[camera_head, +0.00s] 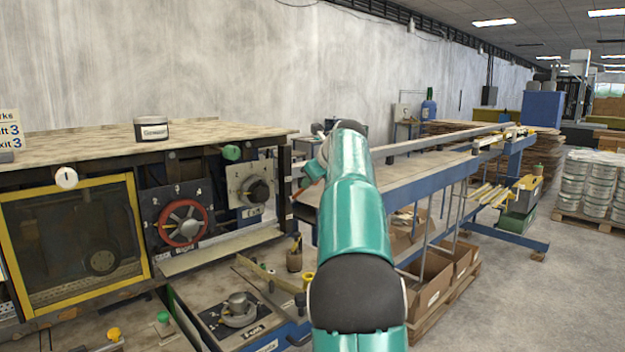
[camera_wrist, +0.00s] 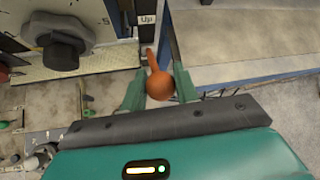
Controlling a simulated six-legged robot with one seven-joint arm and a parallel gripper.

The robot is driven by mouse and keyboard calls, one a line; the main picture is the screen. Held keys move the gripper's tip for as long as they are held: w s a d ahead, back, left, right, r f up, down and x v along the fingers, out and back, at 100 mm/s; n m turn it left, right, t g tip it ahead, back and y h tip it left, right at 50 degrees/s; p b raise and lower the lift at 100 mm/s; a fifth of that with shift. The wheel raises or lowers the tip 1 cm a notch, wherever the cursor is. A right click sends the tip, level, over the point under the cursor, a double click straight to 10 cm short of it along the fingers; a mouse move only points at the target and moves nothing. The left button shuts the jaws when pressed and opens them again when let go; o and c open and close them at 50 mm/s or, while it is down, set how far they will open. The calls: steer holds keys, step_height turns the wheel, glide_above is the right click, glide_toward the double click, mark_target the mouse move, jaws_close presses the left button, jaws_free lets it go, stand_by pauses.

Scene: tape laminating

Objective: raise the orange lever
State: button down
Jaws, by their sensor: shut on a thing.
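The orange lever (camera_wrist: 160,86) has a round knob and a thin neck. In the wrist view it lies between the two green fingers of my gripper (camera_wrist: 158,80), which is shut on it. The neck runs up the picture toward a dark post with an "Up" label (camera_wrist: 147,19). In the head view a small orange part of the lever (camera_head: 304,183) shows at the right end of the machine. My green arm hides much of the area around it there.
A black knob (camera_wrist: 62,42) is left of the lever in the wrist view. The machine's wooden top (camera_head: 90,145) holds a labelled jar (camera_head: 151,128). A red-rimmed dial (camera_head: 181,222) is on its front. A blue-framed conveyor table (camera_head: 400,182) extends right; open floor lies beyond.

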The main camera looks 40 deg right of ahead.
steer(key=c, duration=1.1)
jaws_free()
steer(key=shift+r, duration=0.1)
steer(key=v, duration=1.3)
steer(key=shift+s+a+r, duration=0.1)
steer(key=shift+s+r, duration=0.15)
steer(key=shift+s, duration=0.05)
steer(key=shift+a, duration=0.1)
steer(key=s+a+f+n+g+y, duration=0.1)
steer(key=s+a+f+n, duration=0.1)
steer(key=a+f+n, duration=0.45)
steer(key=s+a+f+n+y, duration=0.15)
steer(key=a+n, duration=0.25)
steer(key=a, duration=0.6)
steer(key=s+a+f+n+g, duration=0.1)
steer(key=s+a+f+n, duration=0.15)
steer(key=a+n, duration=0.45)
steer(key=s+a+f+n, duration=0.5)
steer(key=f, duration=0.1)
steer(key=s+a+f+n+g, duration=0.1)
steer(key=s+a+f+n, duration=0.4)
steer(key=a+f+n, duration=0.1)
steer(key=s+a+f+n+g, duration=0.1)
steer(key=s+a+f+n, duration=0.4)
steer(key=f, duration=0.3)
steer(key=shift+s+a+f+n, duration=0.15)
steer(key=shift+s+a+n, duration=0.2)
steer(key=shift+a+n, duration=0.3)
